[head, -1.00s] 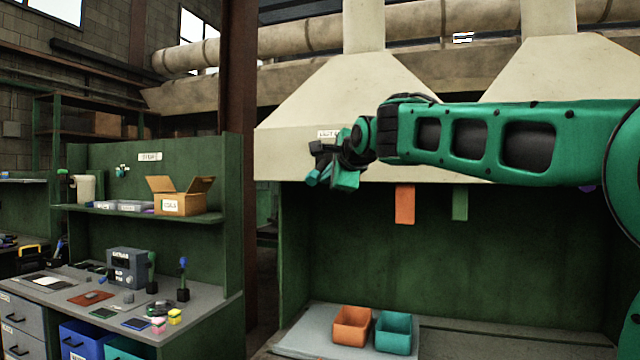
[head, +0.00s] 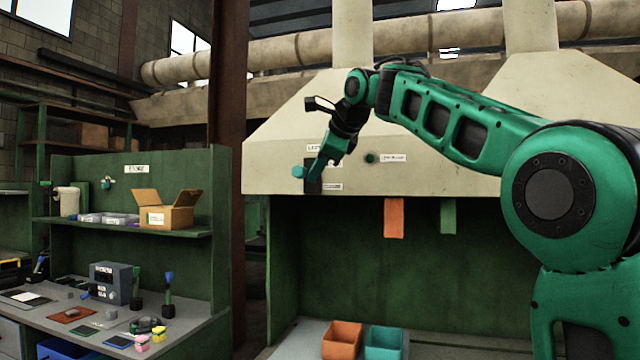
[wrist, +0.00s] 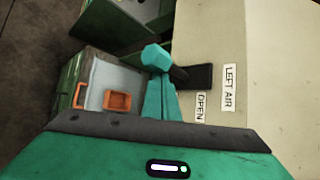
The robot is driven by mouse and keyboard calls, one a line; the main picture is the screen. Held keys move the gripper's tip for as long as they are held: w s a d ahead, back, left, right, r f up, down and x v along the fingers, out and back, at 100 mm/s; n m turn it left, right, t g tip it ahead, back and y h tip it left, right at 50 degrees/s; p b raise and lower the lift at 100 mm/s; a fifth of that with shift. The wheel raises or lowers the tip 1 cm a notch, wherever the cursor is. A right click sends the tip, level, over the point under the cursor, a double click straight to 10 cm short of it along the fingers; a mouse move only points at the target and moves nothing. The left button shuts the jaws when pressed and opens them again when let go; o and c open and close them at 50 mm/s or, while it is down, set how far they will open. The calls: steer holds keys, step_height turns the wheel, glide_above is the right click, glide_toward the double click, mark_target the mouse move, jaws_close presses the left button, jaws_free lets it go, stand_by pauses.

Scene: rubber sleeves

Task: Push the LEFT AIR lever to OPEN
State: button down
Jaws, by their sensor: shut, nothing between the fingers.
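The left air lever has a teal faceted knob (head: 298,172) sticking out from a dark plate (head: 313,180) on the cream hood front. In the wrist view the knob (wrist: 157,57) sits on a dark stem from the black plate (wrist: 196,76). The LEFT AIR label (wrist: 229,88) and the OPEN label (wrist: 200,107) lie to the right of my fingers there. My gripper (head: 317,170) is shut and empty, its teal fingers pointing down-left at the lever. In the wrist view its fingertips (wrist: 158,82) are right by the knob and stem; I cannot tell whether they touch.
A dark green knob (head: 371,158) with its own label is on the hood to the right. An orange strip (head: 394,218) and a green strip (head: 447,216) hang below the hood edge. An orange bin (head: 342,341) and a teal bin (head: 385,343) stand beneath.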

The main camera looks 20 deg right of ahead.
steer(key=shift+w+d+r, duration=0.1)
steer(key=shift+w+r, duration=0.05)
steer(key=shift+r, duration=0.5)
steer(key=shift+w+r, duration=0.15)
steer(key=shift+r, duration=0.6)
